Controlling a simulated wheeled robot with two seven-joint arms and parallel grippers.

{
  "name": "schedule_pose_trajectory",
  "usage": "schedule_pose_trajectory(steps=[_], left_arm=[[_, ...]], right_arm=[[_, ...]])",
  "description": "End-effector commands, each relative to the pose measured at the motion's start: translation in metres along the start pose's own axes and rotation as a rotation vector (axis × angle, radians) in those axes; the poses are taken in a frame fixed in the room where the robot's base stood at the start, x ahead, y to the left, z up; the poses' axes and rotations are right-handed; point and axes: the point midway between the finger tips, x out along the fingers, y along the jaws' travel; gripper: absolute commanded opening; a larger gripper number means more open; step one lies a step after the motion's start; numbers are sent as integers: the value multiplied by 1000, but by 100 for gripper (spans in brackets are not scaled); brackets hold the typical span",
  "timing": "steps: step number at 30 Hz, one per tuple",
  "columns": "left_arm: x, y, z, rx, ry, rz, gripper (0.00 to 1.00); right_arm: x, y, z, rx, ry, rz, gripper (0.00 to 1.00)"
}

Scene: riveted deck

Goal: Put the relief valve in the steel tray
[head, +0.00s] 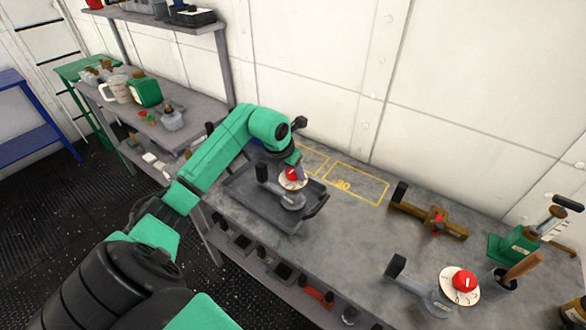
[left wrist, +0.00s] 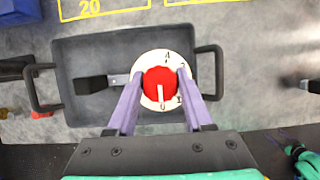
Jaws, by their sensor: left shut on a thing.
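The relief valve (head: 290,197), a grey body with a black-ended arm, a white dial and a red knob, is in my left gripper (head: 292,172). In the left wrist view my left gripper (left wrist: 160,76) has its two purple fingers on either side of the valve's dial and red knob (left wrist: 158,86), shut on it. The dark grey steel tray (head: 236,194), with a handle at each end, lies under the valve; its rim and floor show in the left wrist view (left wrist: 75,58). I cannot tell whether the valve touches the tray floor.
A similar red-knobbed valve (head: 440,296) stands at the bench's front right. A green hand-levered device (head: 513,245) and a dark cup (head: 506,279) are farther right. The bench middle (head: 350,235) is clear.

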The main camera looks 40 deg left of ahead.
Motion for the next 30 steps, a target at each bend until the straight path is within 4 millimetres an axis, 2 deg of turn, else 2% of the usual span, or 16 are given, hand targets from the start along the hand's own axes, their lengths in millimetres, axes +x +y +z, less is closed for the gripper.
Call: schedule_pose_trajectory(steps=[10,11,12,13,23,24,26,30], left_arm=[[6,0,-2,1,-4,1,0],[5,0,-2,0,-1,1,63],[5,0,-2,0,-1,0,78],[5,0,-2,0,-1,0,81],[0,0,0,0,-1,-1,81],[-1,1,0,0,-2,1,81],[-9,2,0,0,-5,3,81],[-44,2,-1,2,-7,7,81]], right_arm=[[4,-4,-2,2,4,-5,82],[2,-4,-2,2,4,-5,82],[2,-4,-2,2,4,-5,82],[2,-4,-2,2,4,-5,82],[-3,-3,-3,1,5,-4,82],[1,-3,-3,0,5,-4,82],[5,-2,-2,0,5,-3,82],[17,-1,-1,-1,4,-1,82]])
